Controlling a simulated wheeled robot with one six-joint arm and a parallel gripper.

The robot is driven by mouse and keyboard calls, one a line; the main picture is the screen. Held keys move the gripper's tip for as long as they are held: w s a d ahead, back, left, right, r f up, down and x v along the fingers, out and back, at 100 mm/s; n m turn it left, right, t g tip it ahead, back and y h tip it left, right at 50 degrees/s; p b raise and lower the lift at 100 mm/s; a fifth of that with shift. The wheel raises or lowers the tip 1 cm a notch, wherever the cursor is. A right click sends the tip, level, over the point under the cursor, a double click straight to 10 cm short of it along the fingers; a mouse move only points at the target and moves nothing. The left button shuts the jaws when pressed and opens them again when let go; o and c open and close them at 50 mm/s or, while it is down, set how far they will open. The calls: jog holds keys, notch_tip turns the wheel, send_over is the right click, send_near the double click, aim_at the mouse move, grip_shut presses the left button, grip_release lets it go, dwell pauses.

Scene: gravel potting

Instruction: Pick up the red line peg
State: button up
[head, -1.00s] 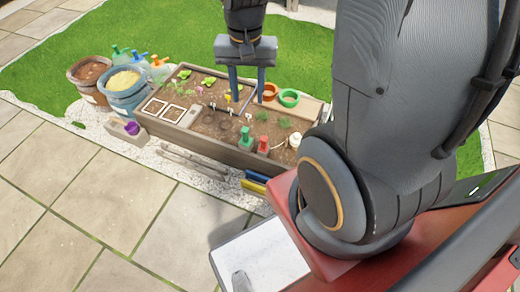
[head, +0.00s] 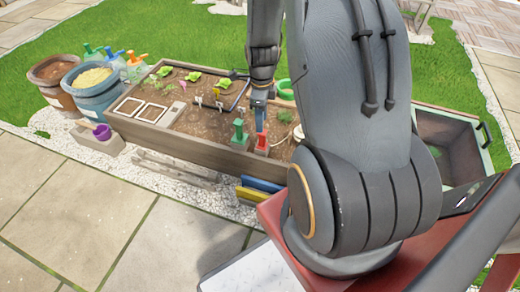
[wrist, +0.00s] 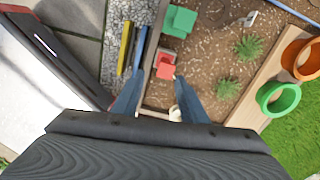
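The red line peg (head: 262,144) stands at the near edge of the wooden planter bed, right of a green peg (head: 239,133) of like shape. In the wrist view the red peg (wrist: 165,68) lies just ahead of my fingertips, roughly centred between them, with the green peg (wrist: 180,21) beyond it. My gripper (wrist: 155,84) is open, its two blue fingers spread apart with nothing between them. In the head view my gripper (head: 260,122) points down over the red peg, seen edge-on. Whether a finger touches the peg cannot be told.
A blue and a yellow bar (head: 262,186) lie beside the planter's near wall (head: 190,148). A small pale object (wrist: 174,112) is close to the right finger. Buckets (head: 92,88) stand at left.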

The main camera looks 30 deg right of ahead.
aim_at(262, 138)
jog(key=shift+m, duration=0.8)
jog(key=f, duration=0.1)
jog(key=f+b, duration=0.1)
jog(key=d+f, duration=0.1)
jog(key=f, duration=0.1)
jog(key=shift+w, duration=0.35)
notch_tip(262, 138, down, 7)
jog(key=b, duration=0.3)
jog(key=shift+f+b, duration=0.15)
jog(key=shift+b, duration=0.25)
jog(key=c, duration=0.8)
